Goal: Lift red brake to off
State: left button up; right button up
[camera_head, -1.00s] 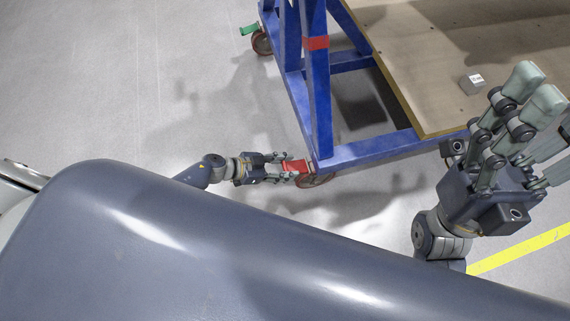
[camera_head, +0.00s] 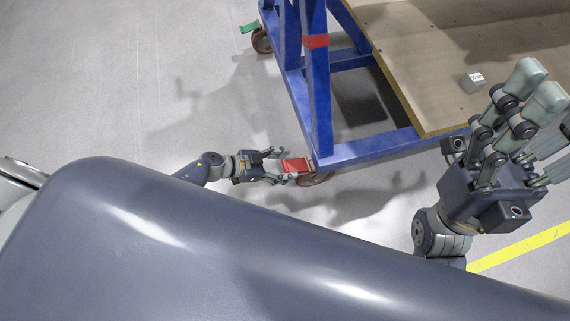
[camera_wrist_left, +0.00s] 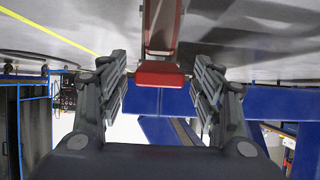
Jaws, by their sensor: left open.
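The red brake (camera_head: 296,165) is a flat pedal at a caster on the near corner of the blue jig frame. My left gripper (camera_head: 281,166) is open beside it, with its fingertips close to the pedal. In the left wrist view the red brake (camera_wrist_left: 160,75) lies between the two spread fingers of my left gripper (camera_wrist_left: 162,82), with a gap on each side. I cannot tell whether a finger touches it. My right gripper (camera_head: 520,100) is raised at the right with its fingers apart, away from the brake, and holds nothing visible.
The blue frame (camera_head: 370,150) carries a wooden board (camera_head: 430,60) with a small grey block (camera_head: 473,82) on it. A green brake (camera_head: 249,28) is at the far caster. A yellow floor line (camera_head: 520,248) runs at lower right. Grey floor at left is clear.

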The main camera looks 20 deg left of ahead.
pick_arm(q)
jog(key=v, duration=1.1)
jog(key=shift+s+a+r, duration=0.1)
jog(key=shift+a, duration=0.05)
